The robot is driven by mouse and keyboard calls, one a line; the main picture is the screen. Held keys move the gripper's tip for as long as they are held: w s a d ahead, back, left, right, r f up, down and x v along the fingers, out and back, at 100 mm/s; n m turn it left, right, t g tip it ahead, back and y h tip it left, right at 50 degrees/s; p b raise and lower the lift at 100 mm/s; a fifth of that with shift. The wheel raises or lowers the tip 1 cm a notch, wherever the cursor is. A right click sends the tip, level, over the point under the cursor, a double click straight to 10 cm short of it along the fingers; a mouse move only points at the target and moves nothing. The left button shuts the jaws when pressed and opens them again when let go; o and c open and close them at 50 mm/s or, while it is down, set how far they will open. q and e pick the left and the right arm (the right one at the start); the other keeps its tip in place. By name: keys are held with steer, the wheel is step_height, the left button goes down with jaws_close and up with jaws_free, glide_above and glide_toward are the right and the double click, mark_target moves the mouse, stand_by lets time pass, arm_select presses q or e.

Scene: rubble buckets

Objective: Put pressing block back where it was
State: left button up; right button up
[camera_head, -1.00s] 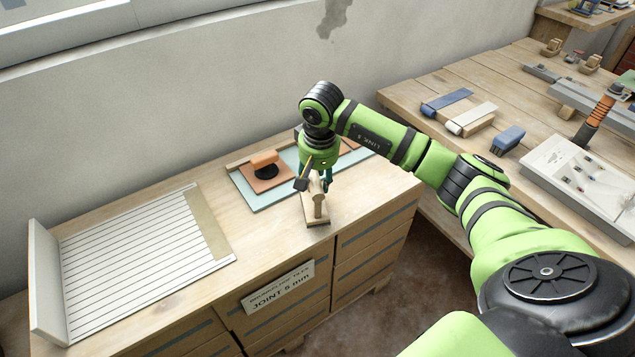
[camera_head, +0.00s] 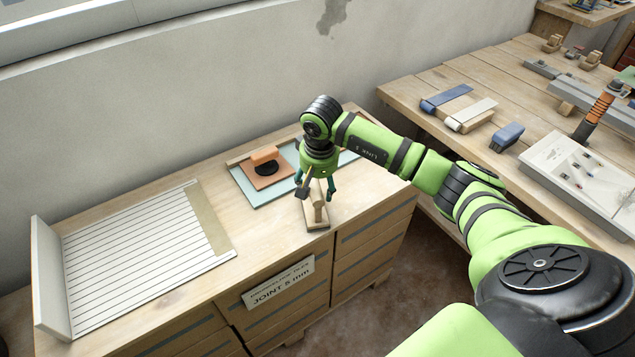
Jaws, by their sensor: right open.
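The pressing block appears to be the pale wooden block with an upright handle (camera_head: 317,217). It stands on the wooden cabinet top, near the front edge and in front of the teal board (camera_head: 246,190). My right gripper (camera_head: 316,187) is open above it, with its dark teal fingers apart around or just above the handle; contact cannot be told. My left gripper is not in view.
An orange-handled tool (camera_head: 265,157) sits on the teal board. A white grooved panel (camera_head: 140,245) lies on the left of the cabinet. The right workbench (camera_head: 420,95) holds blue and white rollers, a blue block (camera_head: 507,137) and a tray (camera_head: 570,175).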

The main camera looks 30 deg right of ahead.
steer(key=shift+r, duration=0.45)
step_height(320, 180, up, 11)
steer(key=s+b, duration=0.1)
steer(key=shift+s+a+r+b, duration=0.15)
steer(key=shift+s+a+b, duration=0.15)
steer(key=shift+s+b, duration=0.05)
